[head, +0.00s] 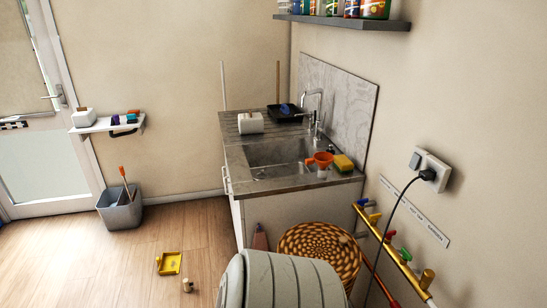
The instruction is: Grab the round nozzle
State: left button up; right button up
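I cannot tell for certain which thing is the round nozzle. A yellow rail (383,245) on the right wall carries several small coloured pieces. A white label strip (413,208) with writing too small to read is above the rail. An orange funnel-shaped piece (322,160) is at the sink's front right edge. Neither of my grippers is in view.
A sink counter (232,155) stands in the corner, with a woven basket (320,243) before it. A black cable hangs from the wall socket (432,172) across the rail. A yellow piece (170,263) and grey bin (121,212) are on the floor. Floor at left is mostly clear.

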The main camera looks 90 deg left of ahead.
aim_at(188, 288)
jog(key=u, duration=3.65)
jog(key=i+j+u, duration=0.1)
jog(key=i, duration=1.25)
